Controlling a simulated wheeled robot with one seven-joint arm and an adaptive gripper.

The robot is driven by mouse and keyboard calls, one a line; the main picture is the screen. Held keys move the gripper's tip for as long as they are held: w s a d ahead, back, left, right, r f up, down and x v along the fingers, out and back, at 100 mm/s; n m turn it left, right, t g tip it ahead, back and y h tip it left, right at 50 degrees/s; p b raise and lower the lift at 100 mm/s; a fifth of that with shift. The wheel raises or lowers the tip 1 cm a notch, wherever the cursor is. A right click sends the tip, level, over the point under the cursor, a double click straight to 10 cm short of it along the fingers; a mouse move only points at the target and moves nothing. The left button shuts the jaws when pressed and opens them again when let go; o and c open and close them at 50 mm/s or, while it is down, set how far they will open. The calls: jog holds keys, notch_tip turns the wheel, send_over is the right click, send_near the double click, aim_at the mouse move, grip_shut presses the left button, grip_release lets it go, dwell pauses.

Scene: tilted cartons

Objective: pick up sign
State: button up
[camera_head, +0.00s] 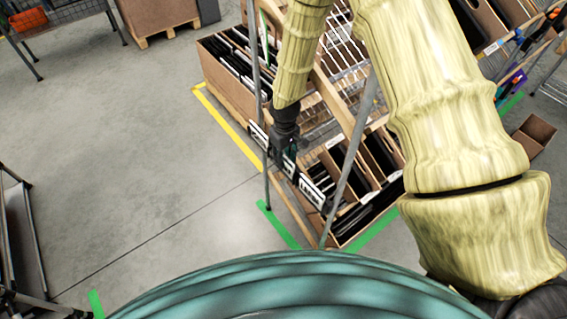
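A long narrow black-and-white sign (312,190) shows near the middle of the view. It slants down to the right across the front of a metal rack, above the cartons. My dark gripper (286,157) is at the middle of the sign and covers part of it. The fingers are small and blend with the dark parts of the sign, so I cannot tell whether they are open or shut on it. I also cannot tell whether the sign rests on the rack.
Tilted cartons (344,194) with dark folders stand in the rack, behind grey posts (351,150). A large carton (215,72) is behind left. A small open carton (534,133) lies right. A wire cart (62,20) is upper left.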

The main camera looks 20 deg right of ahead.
jog(key=shift+s+r, duration=0.15)
jog(key=shift+r, duration=0.05)
jog(key=c, duration=0.3)
jog(key=shift+f, duration=0.25)
jog(key=c, duration=0.4)
jog(key=shift+w+f, duration=0.45)
jog(key=shift+w, duration=0.3)
grip_shut()
jog(key=shift+s+r, duration=0.2)
jog(key=shift+s, duration=0.05)
jog(key=shift+w, duration=0.1)
